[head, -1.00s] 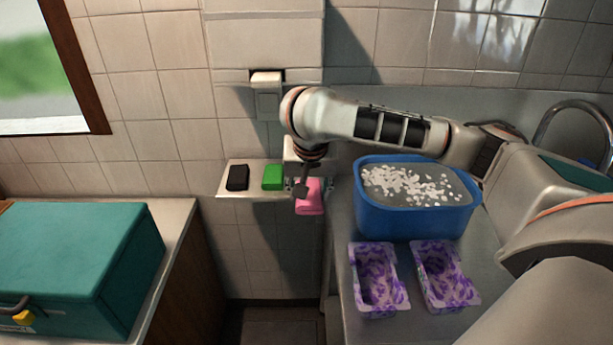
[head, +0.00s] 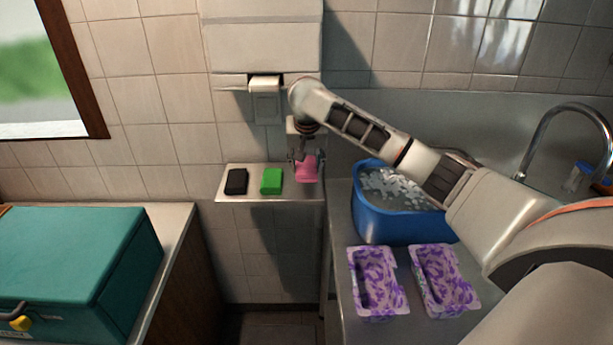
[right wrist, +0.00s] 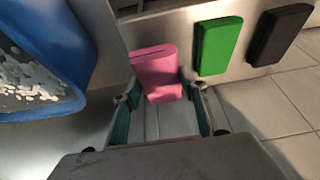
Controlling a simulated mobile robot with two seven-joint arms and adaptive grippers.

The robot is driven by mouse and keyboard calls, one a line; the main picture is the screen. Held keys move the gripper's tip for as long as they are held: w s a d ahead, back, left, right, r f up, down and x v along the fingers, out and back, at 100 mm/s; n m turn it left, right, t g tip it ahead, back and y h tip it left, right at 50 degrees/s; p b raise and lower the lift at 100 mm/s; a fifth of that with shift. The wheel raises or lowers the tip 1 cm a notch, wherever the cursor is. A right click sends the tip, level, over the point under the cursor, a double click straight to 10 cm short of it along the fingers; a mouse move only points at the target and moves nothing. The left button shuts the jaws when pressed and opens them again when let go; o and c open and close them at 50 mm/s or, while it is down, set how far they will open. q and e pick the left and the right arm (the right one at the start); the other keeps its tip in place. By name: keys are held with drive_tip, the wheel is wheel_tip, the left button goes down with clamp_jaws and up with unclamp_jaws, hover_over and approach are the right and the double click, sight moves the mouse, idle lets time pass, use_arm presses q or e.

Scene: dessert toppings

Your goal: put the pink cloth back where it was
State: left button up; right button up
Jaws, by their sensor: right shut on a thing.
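The pink cloth (head: 306,168) is a small folded block at the right end of the narrow wall shelf (head: 286,187). My right gripper (head: 304,158) is shut on it from above. In the right wrist view the pink cloth (right wrist: 156,74) shows between the two fingertips of my right gripper (right wrist: 164,98). I cannot tell whether the cloth touches the shelf. A green cloth (head: 271,181) and a black cloth (head: 236,182) lie to its left on the shelf. My left gripper is not in view.
A blue tub (head: 400,225) with white pieces stands on the counter right of the shelf, beneath my right arm. Two purple-patterned trays (head: 358,290) (head: 428,290) stand before it. A dispenser (head: 265,100) hangs above the shelf. A teal box (head: 80,255) is at left.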

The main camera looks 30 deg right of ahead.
sight(306, 168)
wheel_tip(306, 168, down, 3)
drive_tip(key=shift+f, duration=0.1)
drive_tip(key=shift+w+f, duration=0.15)
drive_tip(key=shift+f, duration=0.35)
drive_tip(key=shift+d+f, duration=0.1)
drive_tip(key=o, duration=1.1)
drive_tip(key=shift+c, duration=0.2)
drive_tip(key=shift+r, duration=0.45)
drive_tip(key=v, duration=1.1)
drive_tip(key=shift+r, duration=0.2)
